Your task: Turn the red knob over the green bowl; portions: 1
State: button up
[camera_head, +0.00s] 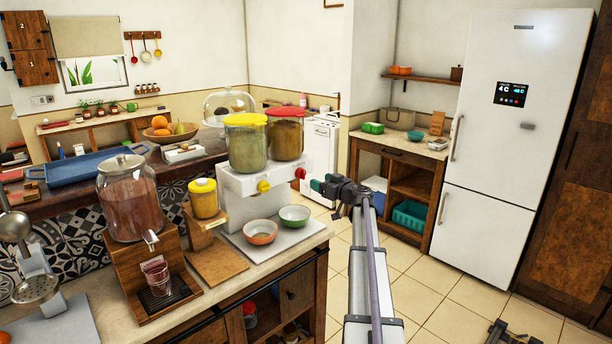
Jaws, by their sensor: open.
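A white two-jar dispenser (240,186) stands on the counter. Its left jar (247,146) has a yellow lid and its right jar (286,139) a red lid. The red knob (299,173) sticks out at the dispenser's right end, below the red-lidded jar. The green bowl (294,216) stands below on a pale mat, and its contents are too small to tell. My gripper (315,186) is open, just right of the red knob and close to it. Whether it touches the knob cannot be told. The knob's exact angle is unclear.
A yellow knob (263,186) sits left of the red one, above an orange bowl (260,232). A small yellow-lidded jar (204,199) and a large drink dispenser (131,200) stand to the left. The floor right of the counter is open.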

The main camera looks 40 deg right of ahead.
aim_at(305, 174)
jog(key=w, duration=0.6)
jog(key=w+a, duration=0.1)
jog(key=w, duration=0.2)
jog(key=shift+w, duration=0.2)
jog(key=shift+c, duration=0.3)
jog(key=c, duration=0.8)
jog(key=shift+m, duration=0.3)
